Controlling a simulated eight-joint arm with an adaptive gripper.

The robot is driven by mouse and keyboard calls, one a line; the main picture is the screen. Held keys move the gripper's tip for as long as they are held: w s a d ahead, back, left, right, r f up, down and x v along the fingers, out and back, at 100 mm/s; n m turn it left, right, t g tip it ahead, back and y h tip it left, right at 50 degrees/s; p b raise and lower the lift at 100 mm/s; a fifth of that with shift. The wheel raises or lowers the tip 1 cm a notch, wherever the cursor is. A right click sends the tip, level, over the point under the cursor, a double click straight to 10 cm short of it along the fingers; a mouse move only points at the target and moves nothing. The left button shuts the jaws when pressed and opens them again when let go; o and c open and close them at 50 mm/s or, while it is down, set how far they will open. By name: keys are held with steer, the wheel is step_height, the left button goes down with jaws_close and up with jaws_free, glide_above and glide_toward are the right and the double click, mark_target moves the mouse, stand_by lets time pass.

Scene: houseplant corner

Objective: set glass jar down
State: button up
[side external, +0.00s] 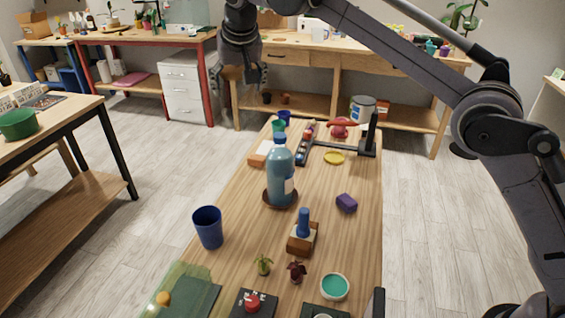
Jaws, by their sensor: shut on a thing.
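My gripper (241,84) is at the top of the side external view, raised in front of the far workbench. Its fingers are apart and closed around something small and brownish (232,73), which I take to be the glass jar. Its outline is hard to make out against the bench, and the fingers partly hide it. It is held in the air, clear of the long wooden table (340,230).
A blue bottle (281,177) stands on a brown saucer mid-table. The table's right middle is fairly clear.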

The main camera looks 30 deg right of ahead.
steer(key=s+d+m, duration=0.1)
steer(key=s+d, duration=0.2)
steer(key=d, duration=1.5)
steer(key=s+d, duration=0.2)
steer(key=d, duration=1.5)
step_height(320, 180, down, 18)
steer(key=w+a+f, duration=0.6)
steer(key=a+f, duration=0.3)
steer(key=f, duration=0.2)
steer(key=shift+w+h, duration=0.2)
steer(key=shift+h, duration=0.2)
steer(key=shift+a+f, duration=0.1)
steer(key=o, duration=1.4)
steer(key=shift+o, duration=0.5)
